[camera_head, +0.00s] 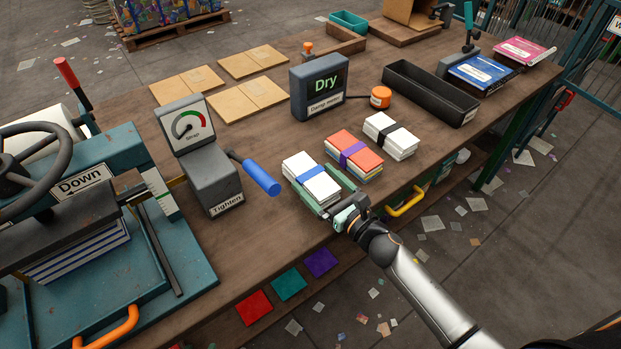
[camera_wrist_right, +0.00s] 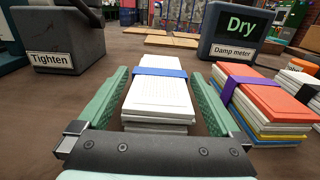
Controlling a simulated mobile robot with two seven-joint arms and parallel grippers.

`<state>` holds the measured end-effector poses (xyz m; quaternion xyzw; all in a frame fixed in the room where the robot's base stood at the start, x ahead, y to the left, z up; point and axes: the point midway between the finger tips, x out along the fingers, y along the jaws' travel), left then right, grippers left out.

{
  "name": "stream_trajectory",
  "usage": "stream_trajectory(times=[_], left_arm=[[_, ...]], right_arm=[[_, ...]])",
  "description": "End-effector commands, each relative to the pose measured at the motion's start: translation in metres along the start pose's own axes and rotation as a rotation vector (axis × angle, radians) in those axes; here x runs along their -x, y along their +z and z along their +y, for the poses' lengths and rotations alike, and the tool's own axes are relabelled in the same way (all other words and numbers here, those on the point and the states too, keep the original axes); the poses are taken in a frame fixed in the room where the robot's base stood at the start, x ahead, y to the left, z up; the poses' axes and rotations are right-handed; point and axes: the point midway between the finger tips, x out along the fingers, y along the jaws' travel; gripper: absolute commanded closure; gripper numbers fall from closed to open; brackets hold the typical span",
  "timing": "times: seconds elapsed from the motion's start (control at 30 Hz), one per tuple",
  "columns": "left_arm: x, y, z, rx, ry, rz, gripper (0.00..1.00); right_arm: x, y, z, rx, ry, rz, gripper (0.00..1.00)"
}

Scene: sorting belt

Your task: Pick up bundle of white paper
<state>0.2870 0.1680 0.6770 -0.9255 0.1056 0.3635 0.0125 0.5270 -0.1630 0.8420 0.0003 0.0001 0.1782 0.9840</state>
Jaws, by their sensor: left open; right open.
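A bundle of white paper with a blue band (camera_head: 311,178) lies on the wooden table, and it also shows in the right wrist view (camera_wrist_right: 160,97). A second white bundle with a black band (camera_head: 391,136) lies further right. Between them is a bundle with an orange top and a purple band (camera_head: 354,155). My right gripper (camera_head: 325,185) is open around the blue-banded bundle, one green finger on each side. In the right wrist view, gaps show between the fingers and the paper. My left gripper is not in view.
A tightener with a blue handle (camera_head: 262,177) stands close left of the bundle. The damp meter (camera_head: 319,87) stands behind, wired to an orange button (camera_head: 380,97). A black tray (camera_head: 430,93) is at the back right. A teal press (camera_head: 110,240) fills the left.

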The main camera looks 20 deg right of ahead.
Motion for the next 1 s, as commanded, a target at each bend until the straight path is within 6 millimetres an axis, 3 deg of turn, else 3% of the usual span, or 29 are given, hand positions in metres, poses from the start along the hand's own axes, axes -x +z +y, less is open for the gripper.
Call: stream_trajectory(times=[0.1,0.37,1.0], left_arm=[[0.0007,-0.0018,0.0003,0.000,0.000,0.003,0.50],[0.0006,-0.0020,0.0006,0.001,0.000,0.004,0.50],[0.0005,-0.0016,0.0009,0.001,0.001,0.001,0.50]], right_arm=[[-0.0099,0.0008,0.0002,0.002,0.001,0.000,0.00],[-0.0112,0.0000,0.0004,0.001,0.001,0.001,0.00],[-0.0108,0.0001,0.0002,0.001,0.001,0.001,0.72]])
